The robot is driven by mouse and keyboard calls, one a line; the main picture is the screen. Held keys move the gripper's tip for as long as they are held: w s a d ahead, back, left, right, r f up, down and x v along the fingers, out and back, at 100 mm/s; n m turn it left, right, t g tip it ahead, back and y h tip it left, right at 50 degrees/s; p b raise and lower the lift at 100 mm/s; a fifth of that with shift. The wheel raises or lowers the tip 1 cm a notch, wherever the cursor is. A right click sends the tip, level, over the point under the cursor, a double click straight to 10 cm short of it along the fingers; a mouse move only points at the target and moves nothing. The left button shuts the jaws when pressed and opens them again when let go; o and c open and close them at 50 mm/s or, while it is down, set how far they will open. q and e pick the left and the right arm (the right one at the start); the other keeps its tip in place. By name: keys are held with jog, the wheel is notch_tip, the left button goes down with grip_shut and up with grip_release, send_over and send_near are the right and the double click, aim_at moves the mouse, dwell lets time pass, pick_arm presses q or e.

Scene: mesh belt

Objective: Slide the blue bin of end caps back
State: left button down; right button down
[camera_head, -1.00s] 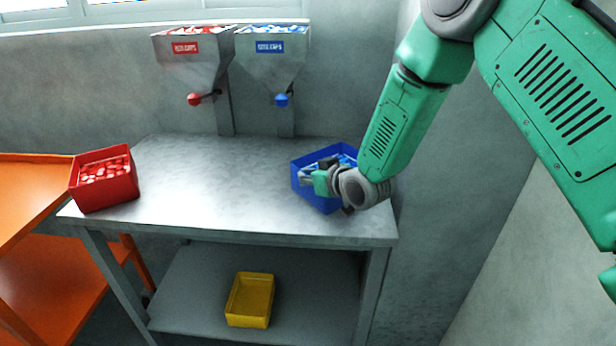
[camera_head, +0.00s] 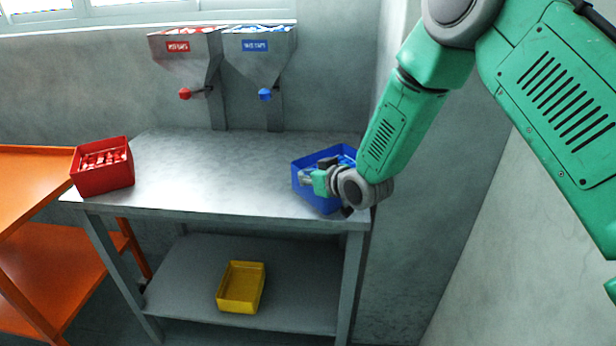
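The blue bin (camera_head: 318,199) of end caps is at the right end of the grey metal table (camera_head: 205,185), close to the front edge. Its caps show only in part. My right gripper (camera_head: 316,172) reaches over the bin from the right, with its fingers at the bin and the wrist covering the bin's right side. It appears shut on the bin, though the contact is partly hidden. I cannot tell whether the bin rests on the table or hangs just above it. My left gripper is not in view.
A red bin (camera_head: 103,182) of red parts stands at the table's left end, beside an orange shelf unit (camera_head: 35,175). Red-labelled (camera_head: 184,62) and blue-labelled (camera_head: 262,64) hoppers hang behind. A yellow bin (camera_head: 240,303) is on the lower shelf. The table's middle is clear.

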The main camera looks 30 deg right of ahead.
jog(key=c, duration=1.6)
grip_release()
jog(key=shift+c, duration=0.2)
jog(key=v, duration=1.2)
jog(key=shift+f, duration=0.15)
